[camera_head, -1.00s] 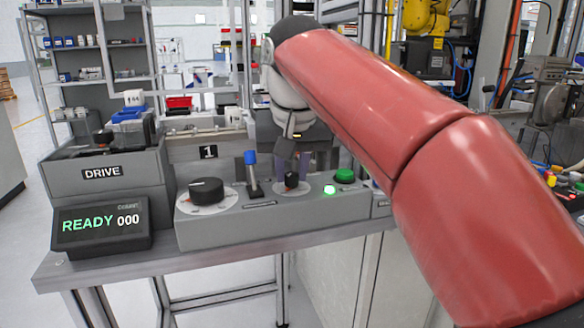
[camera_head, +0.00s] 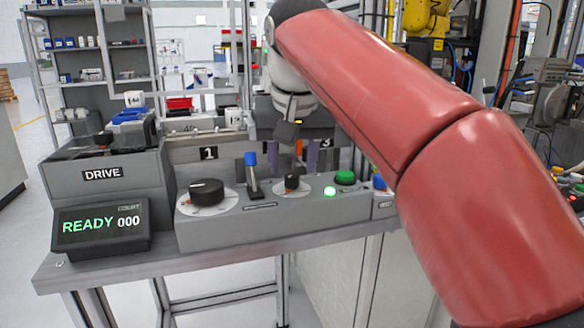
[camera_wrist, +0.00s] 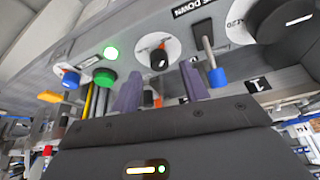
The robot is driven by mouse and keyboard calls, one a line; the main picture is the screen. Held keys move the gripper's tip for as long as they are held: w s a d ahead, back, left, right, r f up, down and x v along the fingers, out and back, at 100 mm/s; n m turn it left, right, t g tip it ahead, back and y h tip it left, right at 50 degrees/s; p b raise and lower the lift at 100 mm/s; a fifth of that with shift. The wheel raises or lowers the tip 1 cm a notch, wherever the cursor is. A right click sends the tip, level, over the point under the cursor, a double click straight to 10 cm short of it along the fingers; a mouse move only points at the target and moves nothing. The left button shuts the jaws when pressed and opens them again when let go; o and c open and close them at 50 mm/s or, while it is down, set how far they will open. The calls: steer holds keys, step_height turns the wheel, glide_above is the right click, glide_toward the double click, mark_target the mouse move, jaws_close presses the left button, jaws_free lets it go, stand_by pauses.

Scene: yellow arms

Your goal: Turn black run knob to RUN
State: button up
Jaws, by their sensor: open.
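The control box (camera_head: 275,217) has two black knobs. The small black knob (camera_head: 291,182) sits on a white round dial with a red-orange mark, between the blue-tipped lever and the green button. It also shows in the wrist view (camera_wrist: 159,60). I cannot read its labels, so which position it points at is unclear. The large black knob (camera_head: 207,190) is at the left on a wider dial. My gripper (camera_head: 293,158) is open and empty, above and behind the small knob, apart from it. In the wrist view, its two purple fingers (camera_wrist: 161,84) stand apart below the knob.
A blue-tipped lever (camera_head: 252,175) stands close left of the small knob. A lit green lamp (camera_head: 329,191) and a green button (camera_head: 345,177) are close right. A display (camera_head: 101,226) at left reads READY 000. My red arm covers the right side.

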mark_target(294, 199)
steer(key=v, duration=0.5)
steer(key=shift+r, duration=0.15)
steer(key=s+d+f, duration=0.4)
steer(key=s+f, duration=0.1)
steer(key=f, duration=0.5)
steer(key=s+d+f, duration=0.5)
steer(key=s+f, duration=0.1)
steer(key=f, duration=0.4)
steer(key=s+d+f+t, duration=0.1)
steer(key=s+d+f, duration=0.3)
steer(key=f, duration=0.6)
steer(key=shift+s+d+f+m, duration=0.2)
steer(key=shift+s+d+m, duration=0.2)
steer(key=shift+s, duration=0.75)
